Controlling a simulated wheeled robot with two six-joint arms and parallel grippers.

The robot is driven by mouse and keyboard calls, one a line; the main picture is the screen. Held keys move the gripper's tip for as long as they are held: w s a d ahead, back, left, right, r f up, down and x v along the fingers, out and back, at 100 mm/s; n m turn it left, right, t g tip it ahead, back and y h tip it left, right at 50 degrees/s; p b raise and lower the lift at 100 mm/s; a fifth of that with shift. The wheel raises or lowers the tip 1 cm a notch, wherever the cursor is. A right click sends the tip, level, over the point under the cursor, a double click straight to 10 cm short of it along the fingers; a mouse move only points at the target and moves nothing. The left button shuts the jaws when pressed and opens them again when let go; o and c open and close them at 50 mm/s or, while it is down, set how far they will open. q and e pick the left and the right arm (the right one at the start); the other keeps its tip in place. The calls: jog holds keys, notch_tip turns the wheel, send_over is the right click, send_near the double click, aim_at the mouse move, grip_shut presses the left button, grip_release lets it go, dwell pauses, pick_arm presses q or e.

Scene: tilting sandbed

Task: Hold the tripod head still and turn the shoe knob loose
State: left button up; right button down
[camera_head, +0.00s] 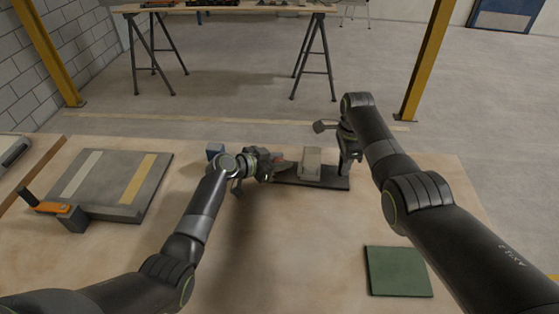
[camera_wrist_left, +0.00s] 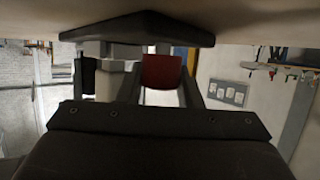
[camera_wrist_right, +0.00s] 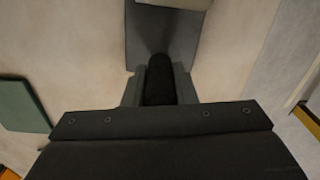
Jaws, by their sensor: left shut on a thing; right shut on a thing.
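The tripod head stands on a dark base plate (camera_head: 322,183) near the table's far edge, with a pale block (camera_head: 310,159) on top. The plate also shows in the left wrist view (camera_wrist_left: 140,27) and the right wrist view (camera_wrist_right: 147,35). My left gripper (camera_head: 279,163) is shut on a dark red part (camera_wrist_left: 162,72) at the assembly's left end. My right gripper (camera_head: 346,170) comes down at the right end and is shut on a black, rounded part (camera_wrist_right: 160,80). I cannot tell which held part is the shoe knob; the fingers hide much of both.
A grey board (camera_head: 115,185) with pale and yellow strips lies at the left, with an orange-topped tool (camera_head: 65,213) by it. A green mat (camera_head: 398,272) lies front right. The front middle is clear.

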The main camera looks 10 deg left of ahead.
aim_at(279, 160)
pick_arm(q)
jog(key=shift+y, duration=0.3)
jog(key=shift+f+n+t+y, duration=0.1)
jog(key=shift+n+t+y, duration=1.2)
jog(key=shift+n+y, duration=0.45)
jog(key=shift+n+t+y, duration=0.7)
jog(key=shift+n+y, duration=0.95)
jog(key=shift+n, duration=0.2)
jog(key=shift+a+n+y, duration=0.1)
jog(key=shift+n+y, duration=0.3)
jog(key=shift+y, duration=0.1)
jog(key=o, duration=1)
notch_tip(279, 160, up, 10)
jog(key=shift+r, duration=0.1)
